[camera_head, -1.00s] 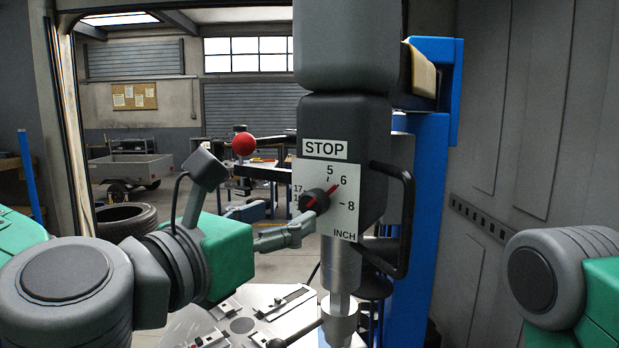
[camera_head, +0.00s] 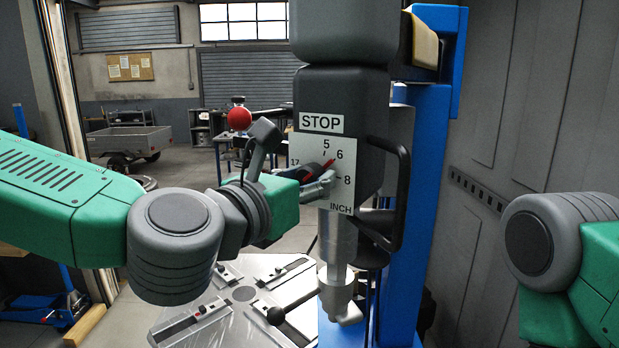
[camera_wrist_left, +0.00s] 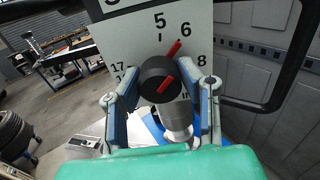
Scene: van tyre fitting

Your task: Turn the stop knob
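The stop knob (camera_head: 311,171) is a black round knob with a red pointer, on a white dial plate (camera_head: 341,200) marked STOP and INCH. The pointer aims at about 6. My left gripper (camera_head: 322,184) is at the dial and partly covers the knob in the head view. In the left wrist view, its two fingers (camera_wrist_left: 158,90) are spread on either side of the knob (camera_wrist_left: 160,78), with a small gap seeming to show on each side. My right gripper is out of view; only part of my right arm shows at the right edge.
A black loop handle (camera_head: 400,200) stands just right of the dial. A red ball (camera_head: 239,119) is left of the plate. Below is the metal turntable (camera_head: 243,294) with clamps and a dark lever. A blue column (camera_head: 425,200) rises behind.

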